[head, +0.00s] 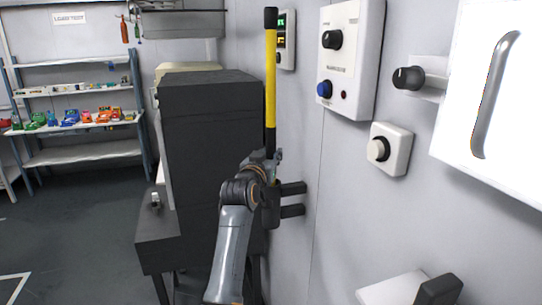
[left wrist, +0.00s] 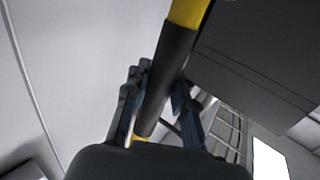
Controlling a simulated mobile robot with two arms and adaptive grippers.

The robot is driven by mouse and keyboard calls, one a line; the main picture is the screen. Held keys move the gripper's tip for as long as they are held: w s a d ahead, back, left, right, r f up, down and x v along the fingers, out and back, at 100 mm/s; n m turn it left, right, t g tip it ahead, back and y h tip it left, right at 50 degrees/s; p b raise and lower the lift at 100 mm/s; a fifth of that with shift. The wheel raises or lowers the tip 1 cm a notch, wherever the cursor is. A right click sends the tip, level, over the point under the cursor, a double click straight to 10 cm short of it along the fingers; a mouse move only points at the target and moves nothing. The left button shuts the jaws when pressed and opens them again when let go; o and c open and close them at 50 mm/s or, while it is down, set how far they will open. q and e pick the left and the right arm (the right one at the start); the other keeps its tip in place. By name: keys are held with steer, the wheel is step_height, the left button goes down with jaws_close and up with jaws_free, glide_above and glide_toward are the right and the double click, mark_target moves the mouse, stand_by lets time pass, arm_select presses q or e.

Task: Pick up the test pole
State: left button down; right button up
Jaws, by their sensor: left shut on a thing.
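The test pole (head: 270,80) is a yellow rod with a black tip at the top and a black grip section lower down. It stands upright in the head view, in front of the grey wall. My left gripper (head: 271,163) is shut on its black lower section. In the left wrist view the pole (left wrist: 187,14) runs between the fingers of the left gripper (left wrist: 158,105), with a short yellow end below the black grip. Two dark brackets (head: 292,188) stick out beside the gripper; I cannot tell whether the pole touches them. My right gripper is not in view.
A dark cabinet (head: 210,130) stands close left of the pole. The wall at right carries a control box (head: 350,60), a white knob switch (head: 390,149) and a white panel with a grey handle (head: 495,95). Shelves (head: 80,125) stand at the far left, with open floor before them.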

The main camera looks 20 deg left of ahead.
mark_target(270, 88)
arm_select(q)
steer(key=shift+r, duration=0.45)
step_height(270, 88, up, 16)
steer(key=b, duration=0.4)
steer(key=shift+r, duration=0.6)
